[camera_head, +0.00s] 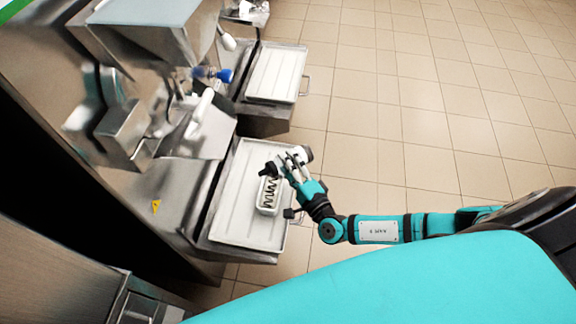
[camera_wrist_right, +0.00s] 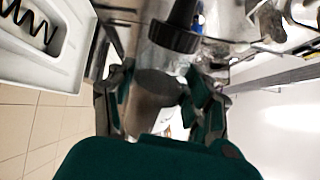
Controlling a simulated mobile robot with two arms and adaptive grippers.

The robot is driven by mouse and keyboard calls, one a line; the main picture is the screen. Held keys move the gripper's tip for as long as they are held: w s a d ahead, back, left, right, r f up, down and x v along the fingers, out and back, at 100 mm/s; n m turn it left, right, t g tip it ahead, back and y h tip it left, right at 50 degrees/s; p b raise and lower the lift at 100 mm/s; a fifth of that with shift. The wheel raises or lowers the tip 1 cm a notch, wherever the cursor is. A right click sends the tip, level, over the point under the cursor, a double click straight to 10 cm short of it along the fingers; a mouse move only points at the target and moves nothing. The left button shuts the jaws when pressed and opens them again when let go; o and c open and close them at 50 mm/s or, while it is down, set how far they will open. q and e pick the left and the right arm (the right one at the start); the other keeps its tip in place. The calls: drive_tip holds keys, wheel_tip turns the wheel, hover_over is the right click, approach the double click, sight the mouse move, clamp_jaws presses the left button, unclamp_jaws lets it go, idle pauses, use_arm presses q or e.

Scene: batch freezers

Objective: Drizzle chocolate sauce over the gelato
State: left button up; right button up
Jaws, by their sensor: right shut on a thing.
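My right gripper (camera_head: 292,166) is shut around a sauce bottle (camera_head: 304,154) with a white end and a black cap. The bottle lies tilted over the far end of a small white gelato container (camera_head: 265,208). Its cap points left, just above the container. A dark brown zigzag of sauce (camera_head: 269,190) lies on the pale gelato. In the right wrist view the bottle (camera_wrist_right: 160,55) sits between the fingers, with its black cap toward the top. The container's sauce zigzag (camera_wrist_right: 32,25) shows there at top left. My left gripper is out of view.
The container stands on a white tray (camera_head: 235,232) beside the steel batch freezer (camera_head: 205,135). A second white tray (camera_head: 275,72) is at another machine behind. A blue-capped part (camera_head: 225,75) sticks out nearby. Tiled floor to the right is clear.

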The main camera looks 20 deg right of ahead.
drive_tip(key=shift+r+m, duration=1.2)
drive_tip(key=shift+m, duration=0.6)
drive_tip(key=shift+r+m, duration=0.65)
drive_tip(key=shift+m, duration=0.5)
drive_tip(key=shift+r+m, duration=0.6)
drive_tip(key=shift+m, duration=0.55)
drive_tip(key=shift+m+b, duration=0.6)
drive_tip(key=shift+m, duration=0.1)
drive_tip(key=m, duration=0.1)
drive_tip(key=m+b, duration=0.1)
drive_tip(key=m, duration=0.1)
drive_tip(key=shift+r, duration=0.4)
drive_tip(key=m, duration=0.1)
drive_tip(key=m+b, duration=0.1)
drive_tip(key=shift+r+m, duration=0.35)
drive_tip(key=shift+m, duration=0.05)
drive_tip(key=shift+r+m+b, duration=0.3)
drive_tip(key=shift+m+b, duration=0.05)
drive_tip(key=shift+m, duration=0.25)
